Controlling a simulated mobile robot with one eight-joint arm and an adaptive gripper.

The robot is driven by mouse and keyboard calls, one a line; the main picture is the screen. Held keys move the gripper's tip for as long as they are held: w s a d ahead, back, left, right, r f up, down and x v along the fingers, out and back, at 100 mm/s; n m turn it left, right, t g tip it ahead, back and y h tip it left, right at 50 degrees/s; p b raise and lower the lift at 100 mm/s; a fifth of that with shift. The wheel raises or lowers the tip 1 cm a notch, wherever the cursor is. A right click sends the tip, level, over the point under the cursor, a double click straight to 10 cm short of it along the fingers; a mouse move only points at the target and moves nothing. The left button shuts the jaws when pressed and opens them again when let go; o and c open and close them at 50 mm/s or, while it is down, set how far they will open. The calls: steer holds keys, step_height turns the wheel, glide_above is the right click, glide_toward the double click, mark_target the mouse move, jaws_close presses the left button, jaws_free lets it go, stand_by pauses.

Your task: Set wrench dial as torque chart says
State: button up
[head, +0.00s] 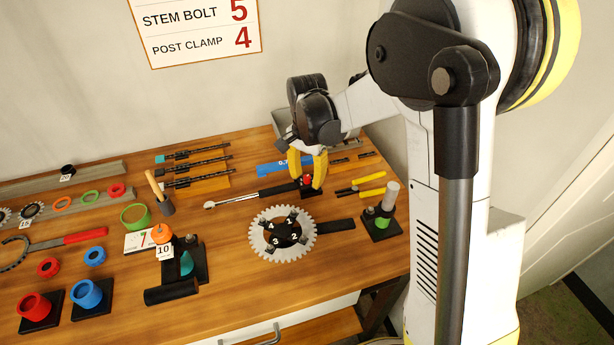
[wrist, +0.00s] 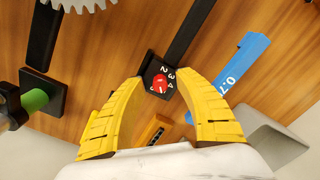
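The torque chart (head: 195,30) hangs on the wall, its top cut off in the head view; it reads STEM BOLT 5 and POST CLAMP 4. The torque wrench (head: 262,193) lies on the bench with a black handle and silver shaft. Its red dial knob (wrist: 160,84) sits on a black numbered block at the handle's end; 2, 3 and 4 are readable. The knob's setting is too small to read surely. My gripper (head: 307,180) points down over the dial with yellow fingers apart, one on each side of the knob. In the wrist view a gap shows around the knob.
A blue 0.7 tool (head: 270,169) lies close behind the wrench. Cups and tools fill the bench's left.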

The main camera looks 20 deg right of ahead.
mark_target(307, 177)
step_height(307, 177, up, 12)
stand_by(0.6)
